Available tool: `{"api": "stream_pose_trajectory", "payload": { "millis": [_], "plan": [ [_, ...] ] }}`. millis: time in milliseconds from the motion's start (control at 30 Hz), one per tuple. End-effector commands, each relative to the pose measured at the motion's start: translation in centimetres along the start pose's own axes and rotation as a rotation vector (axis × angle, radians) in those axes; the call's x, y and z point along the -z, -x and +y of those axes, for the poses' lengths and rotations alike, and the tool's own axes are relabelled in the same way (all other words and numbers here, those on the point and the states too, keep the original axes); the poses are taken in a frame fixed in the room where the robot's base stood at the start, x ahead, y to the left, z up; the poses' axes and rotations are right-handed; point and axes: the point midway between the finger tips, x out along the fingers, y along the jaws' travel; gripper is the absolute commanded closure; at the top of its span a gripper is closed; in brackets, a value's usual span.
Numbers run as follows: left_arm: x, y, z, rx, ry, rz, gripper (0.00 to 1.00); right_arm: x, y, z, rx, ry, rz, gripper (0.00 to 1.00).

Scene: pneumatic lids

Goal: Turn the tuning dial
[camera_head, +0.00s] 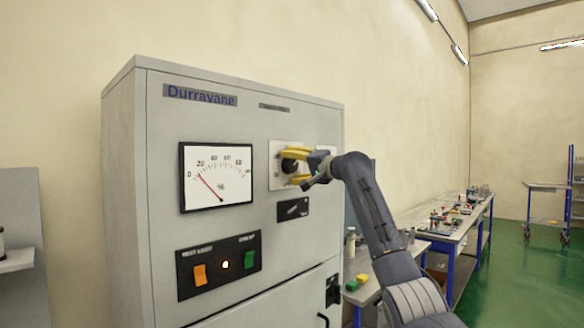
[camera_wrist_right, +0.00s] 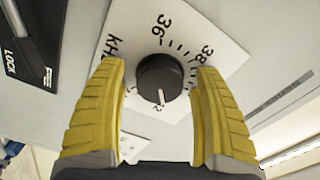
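The tuning dial is a round black knob (camera_wrist_right: 160,78) on a white scale plate (camera_wrist_right: 190,35) marked 36, 38 and kHz. In the wrist view its white pointer line points down. In the head view the dial (camera_head: 289,165) sits on the upper right of the grey cabinet front, partly hidden by my gripper. My right gripper (camera_head: 292,166) is at the dial with its yellow fingers apart. In the wrist view its fingers (camera_wrist_right: 161,68) stand on both sides of the knob, with a visible gap on each side. My left gripper is not in view.
Below are an orange switch (camera_head: 200,275), a lit lamp (camera_head: 225,265) and a green switch (camera_head: 249,259). A small black lock panel (camera_head: 293,209) sits under the dial. Workbenches (camera_head: 425,220) stand at right.

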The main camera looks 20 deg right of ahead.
Motion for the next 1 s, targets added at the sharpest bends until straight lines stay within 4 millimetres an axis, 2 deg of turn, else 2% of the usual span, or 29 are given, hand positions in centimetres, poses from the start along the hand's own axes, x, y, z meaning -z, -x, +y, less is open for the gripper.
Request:
{"api": "stream_pose_trajectory", "payload": {
  "millis": [67,500,1000],
  "plan": [
    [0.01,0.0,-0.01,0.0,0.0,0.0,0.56,0.01,0.01,0.01,0.0,0.0,0.0,0.42],
    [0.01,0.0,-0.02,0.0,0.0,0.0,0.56,0.0,0.01,0.05,-0.001,0.0,0.0,0.91],
    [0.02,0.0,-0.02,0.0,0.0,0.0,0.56,-0.06,-0.03,0.12,-0.002,0.063,-0.001,0.92]
  ]
}}
